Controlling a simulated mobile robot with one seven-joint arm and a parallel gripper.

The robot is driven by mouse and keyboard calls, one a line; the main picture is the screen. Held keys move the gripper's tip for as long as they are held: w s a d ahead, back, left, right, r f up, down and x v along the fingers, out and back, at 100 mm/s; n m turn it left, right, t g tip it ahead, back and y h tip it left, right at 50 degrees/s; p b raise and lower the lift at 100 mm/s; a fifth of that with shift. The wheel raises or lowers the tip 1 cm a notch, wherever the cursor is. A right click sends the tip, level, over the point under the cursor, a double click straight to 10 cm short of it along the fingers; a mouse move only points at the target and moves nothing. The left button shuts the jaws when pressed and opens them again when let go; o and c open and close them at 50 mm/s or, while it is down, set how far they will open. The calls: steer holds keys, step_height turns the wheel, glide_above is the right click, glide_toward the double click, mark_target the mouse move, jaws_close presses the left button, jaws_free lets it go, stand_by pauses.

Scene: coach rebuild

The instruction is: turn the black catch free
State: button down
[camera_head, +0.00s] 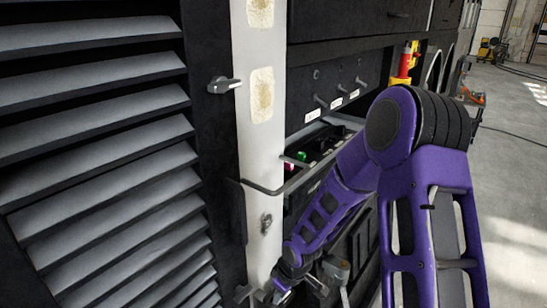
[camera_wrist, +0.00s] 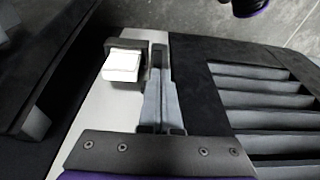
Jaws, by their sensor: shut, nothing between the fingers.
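A dark catch (camera_wrist: 122,62) sits on the pale upright strip (camera_wrist: 97,115) in the wrist view. One face of it shines bright white. My gripper (camera_wrist: 158,48) is shut and empty. Its fingers lie just to the right of the catch in that view; I cannot tell whether they touch it. In the head view my gripper (camera_head: 268,296) is low at the foot of the pale post (camera_head: 258,185). A small dark catch (camera_head: 243,293) shows just left of it, partly cut by the dim light.
A louvred dark panel (camera_head: 100,130) fills the left of the head view. A thin bracket rod (camera_head: 262,188) sticks out from the post above my gripper. An open bay with a tray (camera_head: 325,145) lies behind my arm.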

mark_target(281, 306)
steer(key=shift+s+d+r, duration=0.1)
steer(key=shift+s+d, duration=0.15)
steer(key=shift+d, duration=0.05)
step_height(281, 306, up, 6)
steer(key=p, duration=0.5)
